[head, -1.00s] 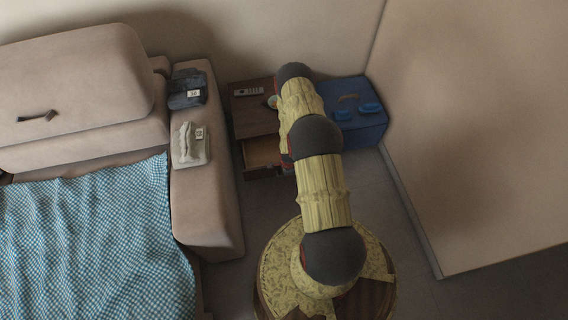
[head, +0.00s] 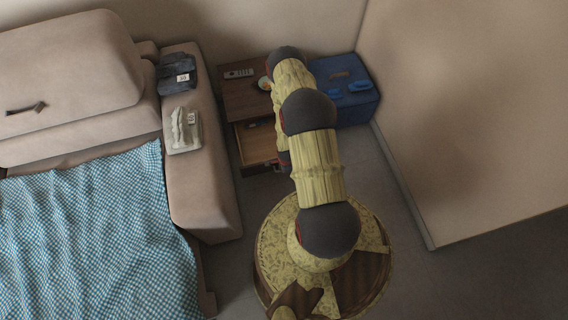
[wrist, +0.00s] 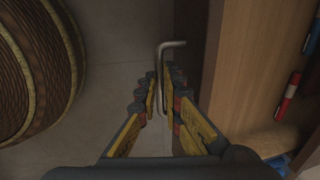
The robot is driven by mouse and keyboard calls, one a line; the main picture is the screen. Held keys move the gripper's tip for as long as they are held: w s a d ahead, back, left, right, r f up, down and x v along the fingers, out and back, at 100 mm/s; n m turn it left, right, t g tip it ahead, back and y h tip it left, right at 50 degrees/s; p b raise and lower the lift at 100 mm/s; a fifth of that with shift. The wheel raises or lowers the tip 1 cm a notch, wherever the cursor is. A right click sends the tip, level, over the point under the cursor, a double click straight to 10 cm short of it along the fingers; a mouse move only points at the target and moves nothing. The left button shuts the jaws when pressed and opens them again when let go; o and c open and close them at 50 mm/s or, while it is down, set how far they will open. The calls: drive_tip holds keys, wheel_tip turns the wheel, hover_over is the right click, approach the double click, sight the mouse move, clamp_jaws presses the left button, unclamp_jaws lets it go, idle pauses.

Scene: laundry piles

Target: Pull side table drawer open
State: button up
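The brown side table (head: 240,103) stands beside the sofa in the head view. Its drawer (head: 254,148) is pulled partly out, and its light wooden inside shows. In the wrist view the drawer (wrist: 243,75) fills the right side, with a red pen (wrist: 288,97) inside. A bent metal handle (wrist: 174,45) sticks out from the drawer front. My gripper (wrist: 163,78) has its yellow fingers closed in on both sides of the handle bar. In the head view my arm hides the gripper and the right part of the table.
A remote (head: 239,73) and a small cup (head: 264,83) sit on the table top. A blue box (head: 350,106) stands to the right, near the wall. The sofa arm (head: 200,190) is close on the left. Floor shows in front of the drawer.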

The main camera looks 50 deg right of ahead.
drive_tip(key=o, duration=0.5)
drive_tip(key=r, duration=0.4)
drive_tip(key=s+r, duration=0.1)
drive_tip(key=r, duration=0.2)
drive_tip(key=s+a+r, duration=0.1)
drive_tip(key=r, duration=0.3)
drive_tip(key=shift+r, duration=0.35)
idle(0.4)
